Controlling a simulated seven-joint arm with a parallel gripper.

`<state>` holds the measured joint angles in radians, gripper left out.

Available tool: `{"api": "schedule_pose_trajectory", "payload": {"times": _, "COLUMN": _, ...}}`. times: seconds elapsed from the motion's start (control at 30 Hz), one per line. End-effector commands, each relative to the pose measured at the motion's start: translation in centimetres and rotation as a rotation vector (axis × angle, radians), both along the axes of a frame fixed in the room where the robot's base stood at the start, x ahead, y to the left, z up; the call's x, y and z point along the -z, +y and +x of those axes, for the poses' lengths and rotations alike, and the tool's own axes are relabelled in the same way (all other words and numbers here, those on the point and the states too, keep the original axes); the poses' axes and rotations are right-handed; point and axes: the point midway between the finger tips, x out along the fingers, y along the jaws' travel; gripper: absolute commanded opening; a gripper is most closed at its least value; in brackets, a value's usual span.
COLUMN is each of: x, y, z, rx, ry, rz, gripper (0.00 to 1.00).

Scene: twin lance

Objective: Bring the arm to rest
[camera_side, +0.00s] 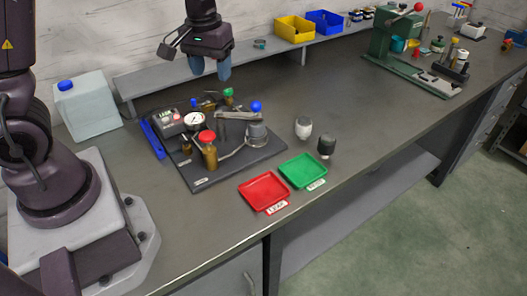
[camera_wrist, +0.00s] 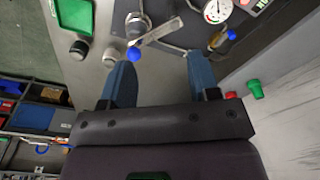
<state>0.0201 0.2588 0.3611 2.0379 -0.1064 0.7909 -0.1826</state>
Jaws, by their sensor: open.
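My gripper (camera_side: 210,68) hangs in the air above the back of the bench, over the far side of a dark test board (camera_side: 222,178). Its two blue fingers point down. In the wrist view the fingers of my gripper (camera_wrist: 160,75) stand well apart with nothing held between them. The board carries a gauge (camera_side: 194,121), a red-capped brass cylinder (camera_side: 209,152), a grey fitting and a blue ball knob (camera_side: 256,106). My gripper appears clear of all of these.
A red tray (camera_side: 264,190) and a green tray (camera_side: 302,171) lie at the front edge. A white-grey part (camera_side: 303,128) and a black-topped part (camera_side: 326,146) stand behind them. A blue-capped jug (camera_side: 86,105) is left; a green press (camera_side: 400,50) is right.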

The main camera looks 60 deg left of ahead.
Motion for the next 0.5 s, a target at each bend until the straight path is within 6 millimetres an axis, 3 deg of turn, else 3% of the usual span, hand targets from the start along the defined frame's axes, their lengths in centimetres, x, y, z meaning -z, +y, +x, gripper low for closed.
{"api": "schedule_pose_trajectory", "payload": {"times": 0.03, "x": -1.6, "y": -1.6, "z": -1.3, "rx": 0.067, "ry": -0.024, "rz": -0.021, "gripper": 0.56}}
{"api": "schedule_pose_trajectory", "payload": {"times": 0.2, "x": -5.5, "y": -5.9, "z": -5.8, "rx": 0.288, "ry": -0.092, "rz": -0.038, "gripper": 0.56}}
{"api": "schedule_pose_trajectory", "payload": {"times": 0.5, "x": -9.6, "y": -10.1, "z": -12.8, "rx": 0.543, "ry": -0.264, "rz": 0.060, "gripper": 0.56}}
